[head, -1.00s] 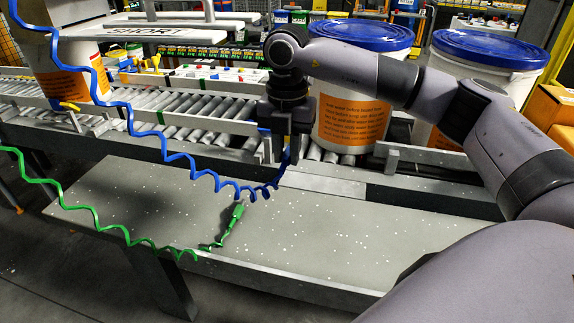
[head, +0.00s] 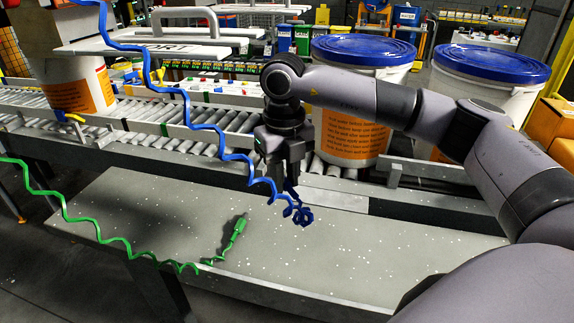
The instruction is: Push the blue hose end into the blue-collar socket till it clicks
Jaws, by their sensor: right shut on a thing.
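The blue coiled hose (head: 150,82) hangs from the upper left and runs down to my right gripper (head: 290,186). The right gripper points downward above the grey table's back edge and is shut on the blue hose end. The hose end is mostly hidden by the fingers, and loose blue coils hang just below them. I cannot make out a blue-collar socket for certain; small red, blue and yellow fittings (head: 205,88) sit behind the roller conveyor, too small to tell apart. My left gripper is out of view.
The table's right half is clear.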

